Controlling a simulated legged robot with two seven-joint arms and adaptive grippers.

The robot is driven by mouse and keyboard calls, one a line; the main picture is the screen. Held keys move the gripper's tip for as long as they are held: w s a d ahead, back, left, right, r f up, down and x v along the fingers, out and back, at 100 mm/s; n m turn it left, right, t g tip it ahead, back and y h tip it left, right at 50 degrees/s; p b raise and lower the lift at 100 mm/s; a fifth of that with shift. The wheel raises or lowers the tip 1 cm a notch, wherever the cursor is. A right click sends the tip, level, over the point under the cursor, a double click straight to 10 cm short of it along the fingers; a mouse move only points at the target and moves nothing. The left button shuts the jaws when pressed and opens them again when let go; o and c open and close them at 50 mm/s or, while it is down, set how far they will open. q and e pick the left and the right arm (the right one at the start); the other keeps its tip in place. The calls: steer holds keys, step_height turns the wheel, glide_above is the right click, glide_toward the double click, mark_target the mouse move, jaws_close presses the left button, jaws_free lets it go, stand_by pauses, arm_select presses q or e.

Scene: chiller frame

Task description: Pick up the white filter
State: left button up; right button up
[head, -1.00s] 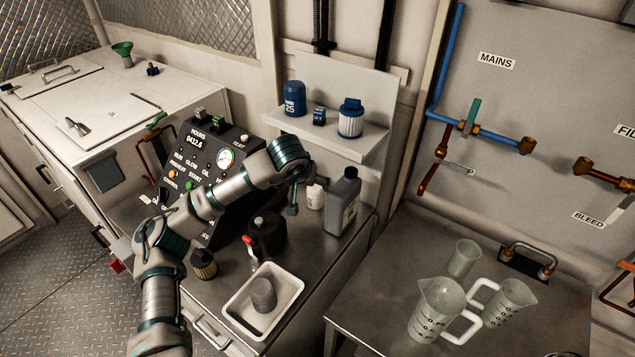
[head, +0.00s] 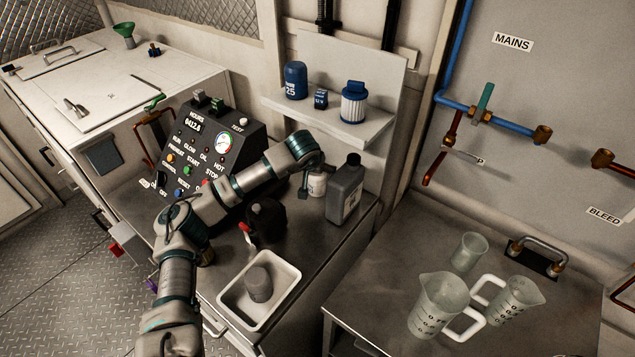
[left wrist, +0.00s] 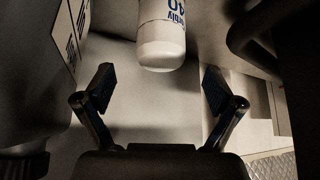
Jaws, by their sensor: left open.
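A white canister (head: 317,184) with dark lettering, which looks like the white filter, stands upright on the steel counter beside a grey jug, partly hidden by my left arm in the head view. In the left wrist view the white canister (left wrist: 162,38) shows blue print reading "40" and its rounded end lies just beyond the fingertips, between their lines. My left gripper (left wrist: 159,88) is open and empty, with a finger on each side and no visible contact. In the head view my left gripper (head: 304,188) is small, beside the canister. My right gripper is out of view.
A grey jug (head: 345,190) stands close on the right of the canister. A dark container (head: 266,220) and a white tray (head: 232,291) are nearer. Above is a shelf (head: 340,128) with blue items and a blue-capped pleated filter (head: 354,104). A control panel (head: 195,150) stands left.

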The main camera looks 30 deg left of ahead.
arm_select(q)
steer(key=x, duration=0.4)
steer(key=shift+d+f+b, duration=0.15)
steer(key=shift+f+b, duration=0.05)
steer(key=shift+b, duration=0.2)
steer(key=shift+w+f, duration=0.2)
steer(key=shift+f, duration=0.05)
steer(key=shift+a, duration=0.35)
steer(key=shift+s, duration=0.1)
steer(key=c, duration=0.5)
steer(key=shift+d+r, duration=0.1)
steer(key=shift+d, duration=0.1)
steer(key=c, duration=0.9)
steer(key=shift+c, duration=0.2)
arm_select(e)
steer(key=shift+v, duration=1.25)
